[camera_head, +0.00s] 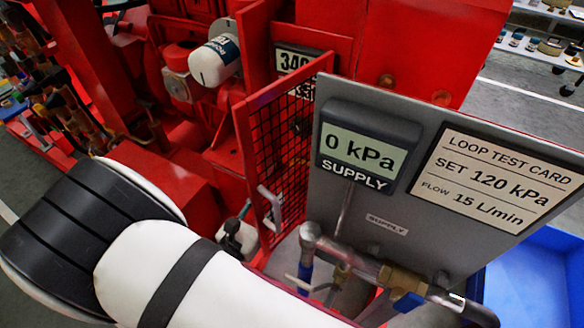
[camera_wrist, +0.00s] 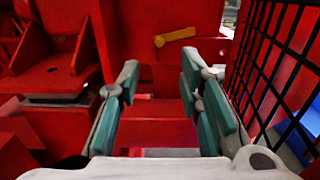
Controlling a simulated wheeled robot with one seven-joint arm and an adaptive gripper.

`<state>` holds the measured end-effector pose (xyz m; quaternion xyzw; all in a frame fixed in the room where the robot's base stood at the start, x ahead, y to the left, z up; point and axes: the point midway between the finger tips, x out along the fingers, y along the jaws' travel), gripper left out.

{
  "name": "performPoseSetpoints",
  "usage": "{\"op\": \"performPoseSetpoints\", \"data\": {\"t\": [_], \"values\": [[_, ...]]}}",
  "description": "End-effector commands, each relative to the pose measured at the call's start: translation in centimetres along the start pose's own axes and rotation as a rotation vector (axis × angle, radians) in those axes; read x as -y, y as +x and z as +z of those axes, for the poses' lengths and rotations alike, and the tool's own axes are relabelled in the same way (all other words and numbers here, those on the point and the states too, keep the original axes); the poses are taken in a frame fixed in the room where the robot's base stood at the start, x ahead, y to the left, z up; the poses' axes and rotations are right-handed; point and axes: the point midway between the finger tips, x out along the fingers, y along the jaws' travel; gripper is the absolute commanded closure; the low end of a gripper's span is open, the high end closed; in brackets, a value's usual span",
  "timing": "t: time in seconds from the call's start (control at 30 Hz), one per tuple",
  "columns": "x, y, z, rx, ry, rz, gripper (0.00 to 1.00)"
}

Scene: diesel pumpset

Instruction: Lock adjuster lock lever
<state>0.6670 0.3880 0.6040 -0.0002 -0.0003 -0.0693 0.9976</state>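A yellow lever-like bar (camera_wrist: 175,37) lies nearly level, slightly tilted, against a red panel in the wrist view. It is probably the adjuster lock lever, but no label shows. My gripper (camera_wrist: 158,68) is open, with its two teal-padded fingers apart and nothing between them. The bar appears beyond and above the fingertips in the picture, slightly right of centre, and is not touched. In the head view my white arm fills the lower left, and the gripper end is mostly hidden beside the red guard. The yellow bar cannot be made out there.
A red mesh guard (camera_wrist: 268,75) stands close to the right finger, and it also shows in the head view (camera_head: 285,150). Red frame parts (camera_wrist: 62,50) stand at left. A grey panel (camera_head: 375,235) with a 0 kPa supply gauge (camera_head: 365,145) and brass-valved piping (camera_head: 400,280) is at right.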

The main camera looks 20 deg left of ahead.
Motion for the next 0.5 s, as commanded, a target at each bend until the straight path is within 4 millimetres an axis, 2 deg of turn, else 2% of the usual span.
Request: {"op": "performPoseSetpoints", "data": {"t": [0.1, 0.3, 0.5], "values": [[0.1, 2.6, -0.1, 0.001, 0.001, -0.004, 0.67], [0.1, 6.4, -0.1, 0.000, 0.001, -0.003, 0.67], [0.0, 9.4, -0.1, 0.000, 0.001, -0.002, 0.67]]}}
